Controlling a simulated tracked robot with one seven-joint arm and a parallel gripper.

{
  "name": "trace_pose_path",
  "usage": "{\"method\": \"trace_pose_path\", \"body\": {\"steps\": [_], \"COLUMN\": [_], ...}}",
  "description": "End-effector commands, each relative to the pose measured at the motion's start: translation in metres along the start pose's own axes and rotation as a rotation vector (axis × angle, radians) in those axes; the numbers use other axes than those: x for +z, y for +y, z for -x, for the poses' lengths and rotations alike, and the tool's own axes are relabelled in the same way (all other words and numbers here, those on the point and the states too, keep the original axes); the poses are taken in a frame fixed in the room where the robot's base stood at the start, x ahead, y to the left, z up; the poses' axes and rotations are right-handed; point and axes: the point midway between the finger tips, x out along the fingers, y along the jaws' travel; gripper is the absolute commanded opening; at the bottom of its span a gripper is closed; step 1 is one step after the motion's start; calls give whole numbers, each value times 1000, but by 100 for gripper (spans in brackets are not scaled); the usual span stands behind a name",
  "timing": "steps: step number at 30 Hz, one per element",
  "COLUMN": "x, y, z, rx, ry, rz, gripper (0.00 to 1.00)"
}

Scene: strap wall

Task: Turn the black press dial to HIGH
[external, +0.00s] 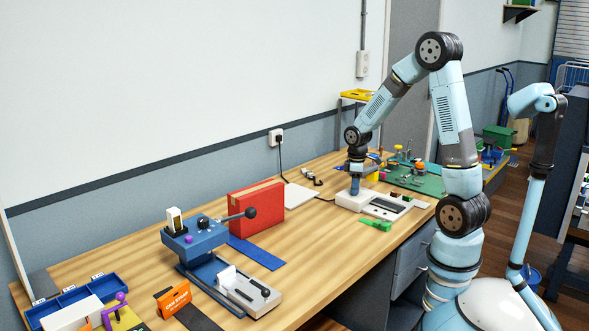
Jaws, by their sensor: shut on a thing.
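My gripper (354,191) points straight down at the left part of a white device (347,204) on the wooden bench. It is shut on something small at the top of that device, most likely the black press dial. The dial itself is hidden by the fingers, so its setting and any HIGH mark cannot be read. A dark panel (386,206) lies on the white device's right part, clear of the gripper.
A green piece (376,225) lies in front of the white device. A red box (257,207) and a blue press (194,240) with a black-knobbed lever stand to the left. A green mat (415,178) with small parts lies behind right. Bare wood (320,228) is free between.

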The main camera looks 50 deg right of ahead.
Motion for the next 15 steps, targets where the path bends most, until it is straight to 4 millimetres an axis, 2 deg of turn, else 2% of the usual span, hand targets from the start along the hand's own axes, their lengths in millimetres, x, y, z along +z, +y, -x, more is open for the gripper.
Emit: {"method": "trace_pose_path", "body": {"steps": [15], "x": [-2], "y": [1], "z": [1], "rx": [5], "ry": [6], "rz": [31], "gripper": [3]}}
